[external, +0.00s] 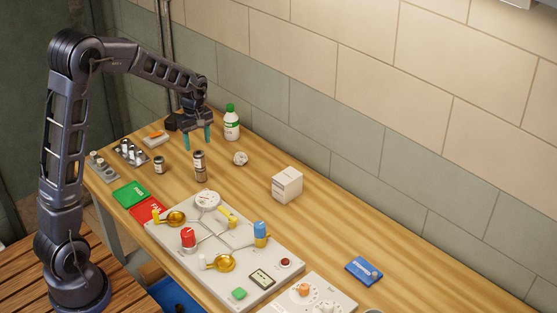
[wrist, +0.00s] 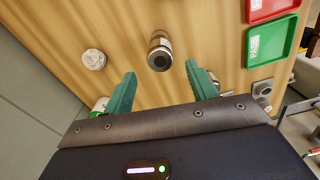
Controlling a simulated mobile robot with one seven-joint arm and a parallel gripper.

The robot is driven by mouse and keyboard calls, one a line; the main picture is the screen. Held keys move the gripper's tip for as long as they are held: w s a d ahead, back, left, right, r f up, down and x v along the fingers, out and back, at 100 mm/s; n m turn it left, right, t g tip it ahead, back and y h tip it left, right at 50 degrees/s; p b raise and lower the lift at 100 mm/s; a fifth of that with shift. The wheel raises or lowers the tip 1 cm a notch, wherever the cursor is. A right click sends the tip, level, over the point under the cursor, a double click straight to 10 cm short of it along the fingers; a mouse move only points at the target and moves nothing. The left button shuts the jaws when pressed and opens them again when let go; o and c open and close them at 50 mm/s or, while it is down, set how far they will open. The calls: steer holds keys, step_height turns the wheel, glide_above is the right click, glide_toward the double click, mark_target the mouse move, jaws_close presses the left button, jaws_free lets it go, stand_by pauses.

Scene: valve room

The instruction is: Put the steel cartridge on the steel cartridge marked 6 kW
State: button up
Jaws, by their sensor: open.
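A tall steel cylinder (external: 199,166) stands upright on the wooden bench, with dark and pale bands. It is about twice as tall as the short steel cartridge (external: 159,165) to its left and looks like one cartridge stacked on another. I cannot read a 6 kW mark on either. In the wrist view the banded cylinder (wrist: 159,51) shows from above, beyond and between my fingers, apart from them. My gripper (external: 198,147) is open and empty, behind the cylinders in the external view; its teal fingers also show in the wrist view (wrist: 165,85).
A green-capped bottle (external: 231,123) and a whitish lump (external: 240,158) stand right of my gripper. Green (external: 131,194) and red (external: 148,208) trays lie in front. A valve panel (external: 190,256) and a white box (external: 287,185) are further right. A metal rack (external: 131,153) stands left.

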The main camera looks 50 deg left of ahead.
mark_target(199, 153)
steer(key=s+d+r+m+t, duration=0.1)
steer(key=s+d+r+m, duration=0.3)
steer(key=s+r, duration=0.4)
steer(key=s+d+r+m+t, duration=0.1)
steer(key=s+d+r+m, duration=0.25)
steer(key=s+r, duration=0.45)
steer(key=s+d+m+t, duration=0.1)
steer(key=s+m, duration=0.3)
steer(key=s, duration=0.5)
steer(key=s+d+m+t, duration=0.1)
steer(key=s+d+m, duration=0.3)
steer(key=s, duration=0.5)
steer(key=shift+s+d+r+m+t, duration=0.25)
steer(key=shift+s+r+m+t, duration=0.1)
steer(key=shift+r, duration=0.1)
